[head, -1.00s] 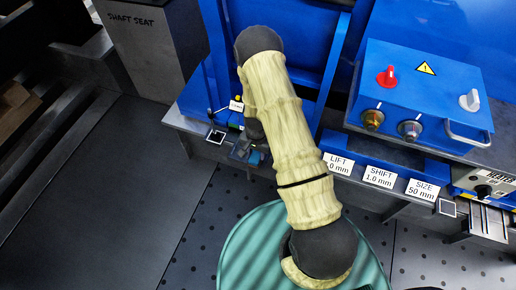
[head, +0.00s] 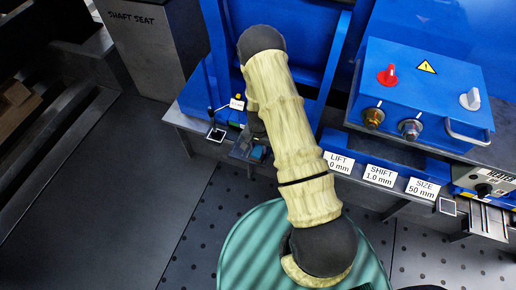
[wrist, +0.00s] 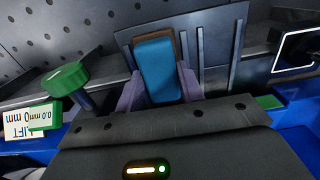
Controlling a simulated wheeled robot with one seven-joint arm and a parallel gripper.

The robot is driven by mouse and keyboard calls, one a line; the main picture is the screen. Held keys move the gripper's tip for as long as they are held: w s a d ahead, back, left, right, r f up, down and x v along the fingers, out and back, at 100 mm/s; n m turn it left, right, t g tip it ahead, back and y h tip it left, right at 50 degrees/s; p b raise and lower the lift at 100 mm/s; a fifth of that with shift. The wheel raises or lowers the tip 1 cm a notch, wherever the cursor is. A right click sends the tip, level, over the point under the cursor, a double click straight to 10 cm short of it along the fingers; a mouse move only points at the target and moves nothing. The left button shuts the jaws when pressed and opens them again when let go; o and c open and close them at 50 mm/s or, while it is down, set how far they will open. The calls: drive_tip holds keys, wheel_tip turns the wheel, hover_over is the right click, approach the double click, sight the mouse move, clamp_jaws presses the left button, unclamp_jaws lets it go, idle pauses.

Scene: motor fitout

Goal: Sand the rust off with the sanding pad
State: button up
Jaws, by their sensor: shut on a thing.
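The sanding pad (wrist: 158,70) is a blue block with a brown edge layer. In the wrist view it stands between the two purple-grey fingers of my gripper (wrist: 158,88), which is shut on it. Behind the pad is a grey grooved metal plate or holder (wrist: 214,50). In the head view my gripper (head: 248,148) is partly covered by my arm, low over the bench's front edge, with a bit of the blue pad (head: 257,152) showing. A grey block marked SHAFT SEAT (head: 150,45) stands at upper left. I cannot make out rust in either view.
A blue control box (head: 425,95) with red and white knobs stands at right, above LIFT, SHIFT and SIZE labels (head: 380,175). A green knob (wrist: 66,78) is left of the pad in the wrist view. A blue frame (head: 320,60) rises behind my arm. The dark floor at left is clear.

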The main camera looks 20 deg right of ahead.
drive_tip(key=shift+w+d, duration=0.1)
drive_tip(key=shift+d, duration=0.05)
drive_tip(key=shift+w+d, duration=0.65)
drive_tip(key=shift+w, duration=0.3)
drive_tip(key=shift+s+a+f+p, duration=0.1)
drive_tip(key=shift+s+a+p, duration=0.05)
drive_tip(key=shift+s+a, duration=0.35)
drive_tip(key=shift+s+a+f+p, duration=0.15)
drive_tip(key=shift+s+a, duration=0.15)
drive_tip(key=shift+s, duration=0.3)
drive_tip(key=shift+s+r, duration=0.1)
drive_tip(key=shift+s+a+p, duration=0.45)
drive_tip(key=shift+s+a, duration=0.35)
drive_tip(key=shift+s, duration=0.25)
drive_tip(key=shift+w+d+r, duration=0.1)
drive_tip(key=shift+w+d+r, duration=0.1)
drive_tip(key=shift+w+d, duration=0.3)
drive_tip(key=shift+w, duration=0.2)
drive_tip(key=shift+w+d+r, duration=0.1)
drive_tip(key=shift+w+d, duration=0.25)
drive_tip(key=shift+w, duration=0.2)
